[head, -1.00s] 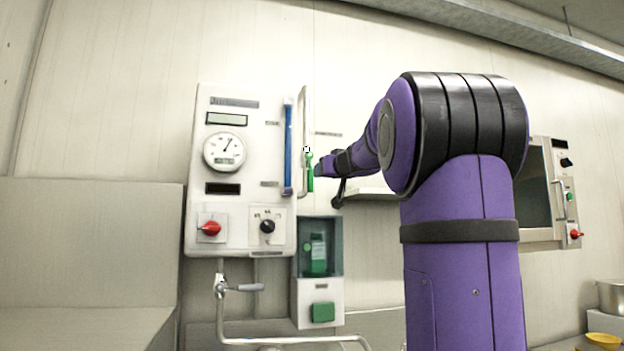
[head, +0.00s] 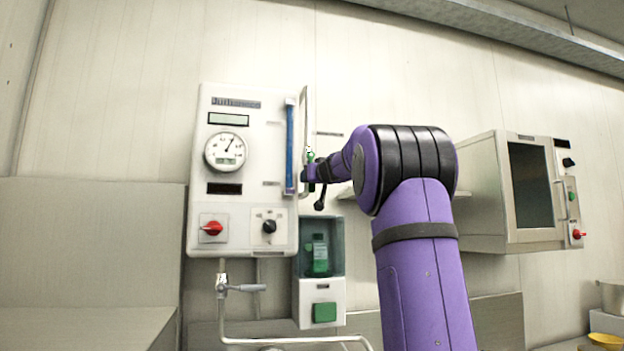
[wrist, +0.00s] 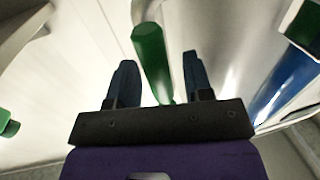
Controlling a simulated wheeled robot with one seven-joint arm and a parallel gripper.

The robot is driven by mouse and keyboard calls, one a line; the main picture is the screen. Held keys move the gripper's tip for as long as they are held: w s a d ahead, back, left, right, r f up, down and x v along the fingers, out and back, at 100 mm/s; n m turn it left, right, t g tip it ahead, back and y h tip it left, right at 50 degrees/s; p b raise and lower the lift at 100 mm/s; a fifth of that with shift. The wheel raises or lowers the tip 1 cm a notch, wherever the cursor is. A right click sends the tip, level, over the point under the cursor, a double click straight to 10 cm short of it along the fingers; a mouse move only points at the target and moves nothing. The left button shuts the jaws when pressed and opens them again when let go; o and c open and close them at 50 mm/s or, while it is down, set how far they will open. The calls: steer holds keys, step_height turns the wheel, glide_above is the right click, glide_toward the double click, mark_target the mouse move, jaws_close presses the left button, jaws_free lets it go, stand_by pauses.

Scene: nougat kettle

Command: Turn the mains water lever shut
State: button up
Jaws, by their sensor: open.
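A green lever handle (head: 311,187) hangs by the upright pale pipe at the right side of the white control panel. My gripper (head: 307,173) is beside this handle in the head view and hides part of it. In the wrist view the green handle (wrist: 152,58) stands between the two dark fingers of my open gripper (wrist: 159,80). Gaps show on both sides, so the fingers are not closed on it. A second lever, with a grey handle (head: 247,288), sits on the pipe below the panel. I cannot read which label names the mains water.
The white panel (head: 275,150) carries a round gauge (head: 225,151), a blue tube (head: 290,150), a red switch (head: 212,228) and a black knob (head: 269,227). A clear-fronted box (head: 334,232) hangs below. A cabinet (head: 480,200) is on the wall to the right.

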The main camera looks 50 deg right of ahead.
jaws_close()
steer(key=shift+s+d, duration=0.1)
steer(key=s+d+r+n+g+h, duration=0.1)
steer(key=s+d+r+n, duration=0.1)
steer(key=n, duration=0.6)
steer(key=s+d+r+n+g+h, duration=0.1)
steer(key=d+r+n+g, duration=0.1)
steer(key=d+r+n, duration=0.2)
steer(key=shift+s+r+n+g, duration=0.35)
steer(key=shift+r+n, duration=0.35)
steer(key=shift+n, duration=1.2)
steer(key=shift+d, duration=0.1)
